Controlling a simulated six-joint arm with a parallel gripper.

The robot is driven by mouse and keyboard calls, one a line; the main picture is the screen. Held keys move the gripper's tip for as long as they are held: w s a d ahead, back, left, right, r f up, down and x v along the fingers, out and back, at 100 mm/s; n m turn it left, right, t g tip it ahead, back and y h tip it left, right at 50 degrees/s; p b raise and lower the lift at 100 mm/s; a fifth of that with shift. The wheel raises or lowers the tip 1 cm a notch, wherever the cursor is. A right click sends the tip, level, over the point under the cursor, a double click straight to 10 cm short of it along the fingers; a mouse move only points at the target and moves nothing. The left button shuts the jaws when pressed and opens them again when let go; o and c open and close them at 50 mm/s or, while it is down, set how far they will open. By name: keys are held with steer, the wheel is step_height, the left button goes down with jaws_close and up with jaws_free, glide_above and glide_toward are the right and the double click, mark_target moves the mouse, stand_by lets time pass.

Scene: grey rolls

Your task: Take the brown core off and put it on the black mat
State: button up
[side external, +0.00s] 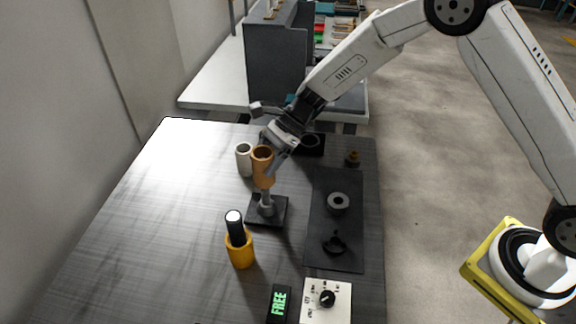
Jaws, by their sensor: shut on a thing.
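The brown core (263,170) is an upright hollow tube with its open end up. My gripper (271,152) is shut on it from the upper right. The core is at the top of a grey post (266,201) on a dark square base (254,218). The lower post is bare; I cannot tell whether the core's bottom is still around the post's tip or just above it. The black mat (347,186) lies to the right, with a grey ring (338,203) and a small black part (334,243) on it.
A pale grey roll (244,160) stands close left of the core. A yellow holder with a black, white-topped stick (239,247) is in front. A dark ring-shaped part (312,143) and small brass piece (352,158) are behind. A FREE display (279,303) and dial box (327,301) are at front.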

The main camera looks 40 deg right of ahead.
steer(key=shift+r, duration=4.7)
steer(key=shift+d, duration=0.1)
steer(key=s+d+f, duration=0.4)
steer(key=s+d, duration=0.5)
steer(key=d, duration=0.2)
steer(key=s+d+f, duration=0.4)
steer(key=s+d, duration=0.4)
steer(key=d, duration=0.2)
steer(key=w+d+f, duration=0.1)
steer(key=w+f, duration=0.8)
steer(key=w, duration=0.4)
steer(key=shift+w, duration=0.15)
